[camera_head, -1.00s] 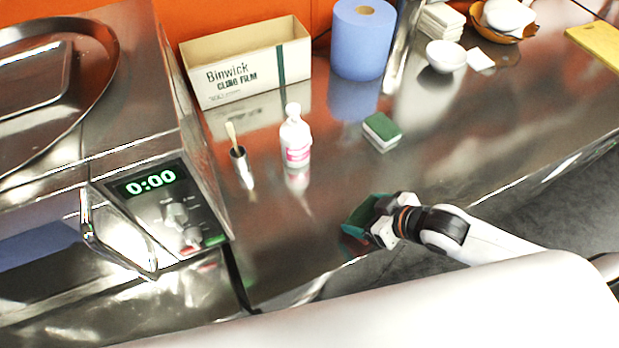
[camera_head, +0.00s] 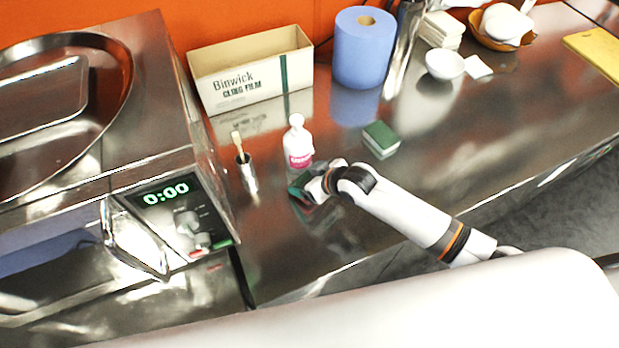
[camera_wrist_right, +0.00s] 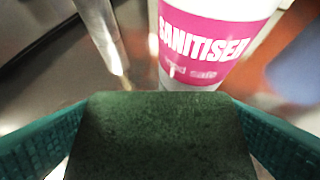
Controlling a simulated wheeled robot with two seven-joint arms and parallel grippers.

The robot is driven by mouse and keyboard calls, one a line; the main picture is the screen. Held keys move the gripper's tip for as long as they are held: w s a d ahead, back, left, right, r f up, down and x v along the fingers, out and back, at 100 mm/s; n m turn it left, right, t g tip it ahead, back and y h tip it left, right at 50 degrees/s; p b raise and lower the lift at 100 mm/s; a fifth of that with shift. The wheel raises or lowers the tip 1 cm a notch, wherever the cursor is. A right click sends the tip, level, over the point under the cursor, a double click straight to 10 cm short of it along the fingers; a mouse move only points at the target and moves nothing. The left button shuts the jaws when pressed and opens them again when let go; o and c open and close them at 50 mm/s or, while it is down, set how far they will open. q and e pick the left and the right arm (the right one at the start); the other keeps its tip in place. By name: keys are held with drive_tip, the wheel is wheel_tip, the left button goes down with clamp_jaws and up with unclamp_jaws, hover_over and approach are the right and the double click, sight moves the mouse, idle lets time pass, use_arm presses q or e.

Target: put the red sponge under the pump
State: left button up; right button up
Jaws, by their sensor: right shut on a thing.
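My right gripper (camera_head: 303,194) is shut on a sponge, low over the steel counter, just in front of the white sanitiser bottle. In the right wrist view the held sponge (camera_wrist_right: 165,135) shows only its dark green top between the two teal fingers; its red side is not clear there. The bottle (camera_head: 298,145), with a pink label and a white top, stands upright on the counter and looms directly beyond the sponge in the wrist view (camera_wrist_right: 210,40). I cannot tell whether the sponge touches the counter or bottle. My left gripper is not in view.
A metal cup with a brush (camera_head: 247,175) stands left of the bottle. A second sponge, green over pale (camera_head: 380,139), lies to the right. A cling film box (camera_head: 250,80) and blue roll (camera_head: 363,50) stand behind. A steel appliance (camera_head: 165,150) is at left.

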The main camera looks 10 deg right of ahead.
drive_tip(key=shift+f, duration=0.7)
drive_tip(key=o, duration=0.8)
drive_tip(key=shift+s+r, duration=0.1)
drive_tip(key=b+v, duration=0.1)
drive_tip(key=v, duration=1)
drive_tip(key=shift+s+d+r, duration=0.2)
drive_tip(key=shift+s+r, duration=0.05)
drive_tip(key=shift+r, duration=0.05)
